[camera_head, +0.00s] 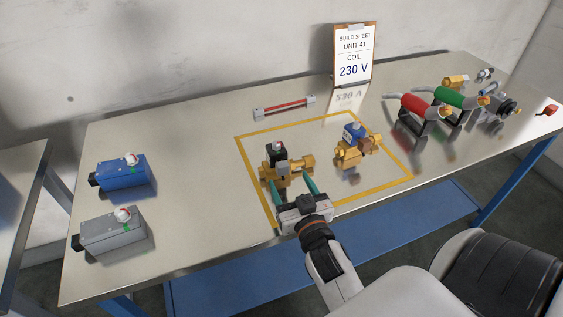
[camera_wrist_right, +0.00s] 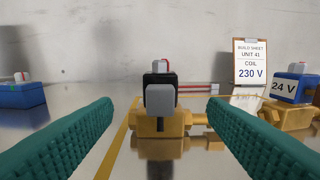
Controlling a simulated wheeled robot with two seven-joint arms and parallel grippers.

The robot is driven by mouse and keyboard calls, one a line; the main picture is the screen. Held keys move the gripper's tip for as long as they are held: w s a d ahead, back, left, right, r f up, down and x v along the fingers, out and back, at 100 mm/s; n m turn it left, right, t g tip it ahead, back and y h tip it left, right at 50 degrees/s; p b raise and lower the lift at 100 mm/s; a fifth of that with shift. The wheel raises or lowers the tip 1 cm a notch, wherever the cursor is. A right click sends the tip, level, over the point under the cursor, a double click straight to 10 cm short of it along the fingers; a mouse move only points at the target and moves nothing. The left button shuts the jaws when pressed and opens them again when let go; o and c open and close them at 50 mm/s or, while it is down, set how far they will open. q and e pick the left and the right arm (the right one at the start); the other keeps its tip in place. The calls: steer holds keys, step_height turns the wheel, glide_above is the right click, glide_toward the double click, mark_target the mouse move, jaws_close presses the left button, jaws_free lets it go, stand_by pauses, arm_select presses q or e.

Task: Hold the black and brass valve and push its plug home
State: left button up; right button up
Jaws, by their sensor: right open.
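The black and brass valve (camera_head: 279,152) stands inside the yellow outline on the bench, its black coil upright on a brass body. In the right wrist view, the valve's black coil (camera_wrist_right: 160,78) is central, with the grey plug (camera_wrist_right: 160,99) on the side facing me. Whether a gap lies between plug and coil cannot be told. My right gripper (camera_head: 290,182) is open and empty on the near side of the valve. Its teal fingers point at the valve, one to each side of the plug in the wrist view. My left gripper is not in view.
A blue-topped brass valve (camera_head: 354,145), marked 24 V, stands to the right inside the outline. Blue (camera_head: 125,174) and grey (camera_head: 113,232) boxes sit at left. A build sheet (camera_head: 353,55) reads 230 V.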

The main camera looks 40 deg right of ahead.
mark_target(284, 168)
steer(key=x, duration=0.4)
steer(key=shift+w+d+r+p, duration=0.1)
steer(key=shift+w+r+p, duration=0.2)
steer(key=shift+p, duration=0.1)
steer(key=x, duration=0.4)
steer(key=shift+w+f, duration=0.15)
steer(key=shift+f, duration=0.1)
steer(key=shift+w+d, duration=0.25)
steer(key=shift+w, duration=0.65)
steer(key=c, duration=0.5)
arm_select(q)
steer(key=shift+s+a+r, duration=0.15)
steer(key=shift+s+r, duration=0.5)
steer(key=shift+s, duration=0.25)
arm_select(e)
steer(key=c, duration=1)
steer(key=shift+o, duration=0.2)
